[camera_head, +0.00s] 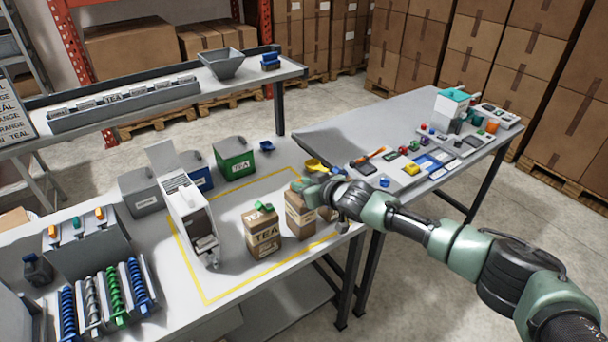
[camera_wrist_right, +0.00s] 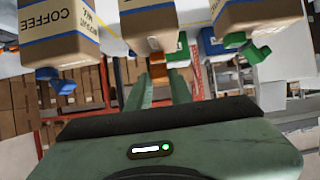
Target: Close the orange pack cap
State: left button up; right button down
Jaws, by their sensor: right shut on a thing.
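My right gripper (camera_head: 305,187) is at the top of the middle brown pack (camera_head: 298,217), reached from the right. In the right wrist view, inverted, that pack (camera_wrist_right: 150,28) is ahead of the gripper (camera_wrist_right: 159,80). The orange cap (camera_wrist_right: 178,58) shows at the fingertips, and the jaws are shut on it. The fingers and wrist hide most of the cap in the head view, so I cannot tell whether it is fully closed. My left gripper is not in view.
A tea pack (camera_head: 263,237) with a green cap stands left of the middle pack. A coffee pack (camera_wrist_right: 58,35) with a blue cap stands on its other side. A white dispenser (camera_head: 190,215) stands farther left. The yellow-outlined table front is partly clear.

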jog(key=shift+w+a+r+g+h, duration=0.2)
jog(key=shift+g+h, duration=0.2)
jog(key=shift+g, duration=0.2)
dwell(0.3)
jog(key=c, duration=1.2)
grip_release()
jog(key=shift+c, duration=0.2)
jog(key=shift+d, duration=0.1)
jog(key=b+v, duration=0.1)
jog(key=v, duration=0.6)
jog(key=shift+s+r, duration=0.2)
jog(key=shift+r, duration=0.1)
jog(key=shift+d, duration=0.1)
